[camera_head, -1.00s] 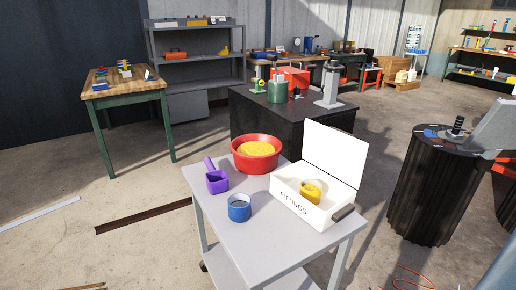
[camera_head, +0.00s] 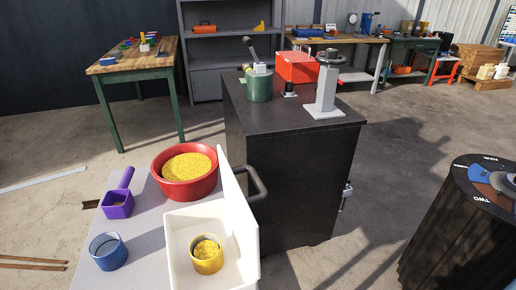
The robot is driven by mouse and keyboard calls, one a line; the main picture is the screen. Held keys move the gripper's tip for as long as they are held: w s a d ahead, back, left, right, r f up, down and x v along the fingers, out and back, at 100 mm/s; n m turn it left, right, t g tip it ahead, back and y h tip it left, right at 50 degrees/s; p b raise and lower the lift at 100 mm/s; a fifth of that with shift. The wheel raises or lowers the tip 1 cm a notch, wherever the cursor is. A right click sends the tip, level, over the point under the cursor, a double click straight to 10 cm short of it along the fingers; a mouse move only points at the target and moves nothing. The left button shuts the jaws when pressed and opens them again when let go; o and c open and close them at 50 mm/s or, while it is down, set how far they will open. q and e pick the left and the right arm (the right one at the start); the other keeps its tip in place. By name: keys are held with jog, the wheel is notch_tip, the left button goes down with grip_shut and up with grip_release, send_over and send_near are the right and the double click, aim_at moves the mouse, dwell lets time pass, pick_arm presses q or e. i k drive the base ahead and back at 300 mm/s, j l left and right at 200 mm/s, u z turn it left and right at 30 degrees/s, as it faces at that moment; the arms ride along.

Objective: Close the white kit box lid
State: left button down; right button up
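The white kit box (camera_head: 184,262) stands on the grey cart top at the lower middle. A yellow cup (camera_head: 207,256) with yellow grains sits inside the box. The box's front is cut off by the frame's lower edge. Neither of my grippers shows in the head view.
The grey cart (camera_head: 150,225) also holds a red bowl (camera_head: 186,172) of yellow grains, a purple scoop (camera_head: 118,204) and a blue cup (camera_head: 108,251). A black cabinet (camera_head: 290,180) stands behind the lid. A dark round pedestal (camera_head: 440,235) is at right, with open floor between.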

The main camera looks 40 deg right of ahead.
aim_at(246, 225)
jog(key=k+l, duration=0.1)
jog(key=l, duration=0.35)
jog(key=k+l, duration=0.1)
jog(key=l, duration=0.4)
jog(key=k+l, duration=0.1)
jog(key=l, duration=0.35)
jog(key=j+u, duration=0.15)
jog(key=k+j, duration=0.05)
